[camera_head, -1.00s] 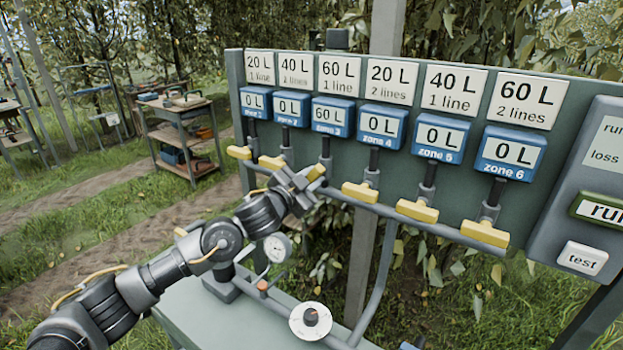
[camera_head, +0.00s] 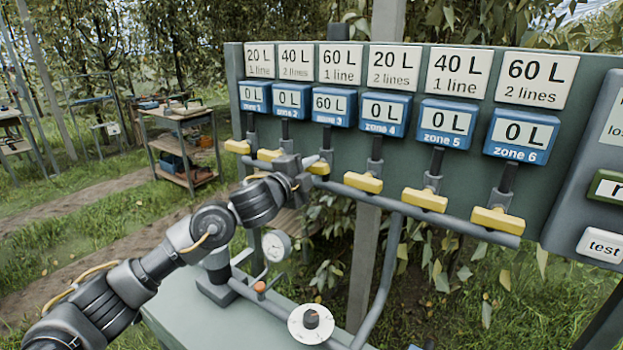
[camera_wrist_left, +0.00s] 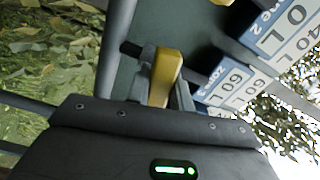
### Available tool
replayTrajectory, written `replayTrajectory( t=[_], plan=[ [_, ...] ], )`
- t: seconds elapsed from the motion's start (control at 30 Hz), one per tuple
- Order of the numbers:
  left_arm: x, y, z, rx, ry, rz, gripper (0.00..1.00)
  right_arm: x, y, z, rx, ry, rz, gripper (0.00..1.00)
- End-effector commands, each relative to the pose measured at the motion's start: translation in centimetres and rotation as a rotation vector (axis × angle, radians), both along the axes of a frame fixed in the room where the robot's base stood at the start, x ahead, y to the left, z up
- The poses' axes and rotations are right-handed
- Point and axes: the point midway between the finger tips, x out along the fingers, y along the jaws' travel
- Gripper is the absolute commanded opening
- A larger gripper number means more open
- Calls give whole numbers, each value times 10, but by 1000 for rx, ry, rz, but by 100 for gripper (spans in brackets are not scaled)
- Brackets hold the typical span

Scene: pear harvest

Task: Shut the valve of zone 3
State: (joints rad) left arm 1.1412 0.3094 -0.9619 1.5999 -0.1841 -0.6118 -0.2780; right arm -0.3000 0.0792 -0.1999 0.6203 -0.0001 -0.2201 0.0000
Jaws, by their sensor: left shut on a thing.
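The zone 3 meter (camera_head: 332,106) reads 60 L, under a 60 L, 1 line card (camera_head: 341,64). The yellow zone 3 valve handle (camera_head: 320,168) is below it, partly hidden by my left gripper (camera_head: 308,169). In the left wrist view the yellow handle (camera_wrist_left: 164,76) sits between the two fingers of my left gripper (camera_wrist_left: 162,95), which is shut on it. The handle's exact angle is hard to tell in the head view. My right gripper is not in view.
Other yellow handles, such as zone 2 (camera_head: 271,155) and zone 4 (camera_head: 363,182), lie crosswise close on either side. A pressure gauge (camera_head: 276,245) and a round dial (camera_head: 310,324) stand below. A tool cart (camera_head: 184,150) stands back left.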

Motion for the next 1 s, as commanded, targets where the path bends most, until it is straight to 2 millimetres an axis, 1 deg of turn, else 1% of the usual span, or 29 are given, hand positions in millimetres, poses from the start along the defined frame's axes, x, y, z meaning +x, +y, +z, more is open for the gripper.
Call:
replayTrajectory(
  t=[0.03,0.33,0.6,0.97,1.0],
  plan=[
    [0,0,-4,28,-19,-1,0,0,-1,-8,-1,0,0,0],
    [0,0,-2,149,-98,1,0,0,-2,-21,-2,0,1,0],
    [0,0,-1,188,-123,1,0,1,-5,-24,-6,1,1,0],
    [0,0,0,193,-125,-1,0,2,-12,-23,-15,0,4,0],
    [0,0,0,193,-125,-1,23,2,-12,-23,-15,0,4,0]
  ],
)
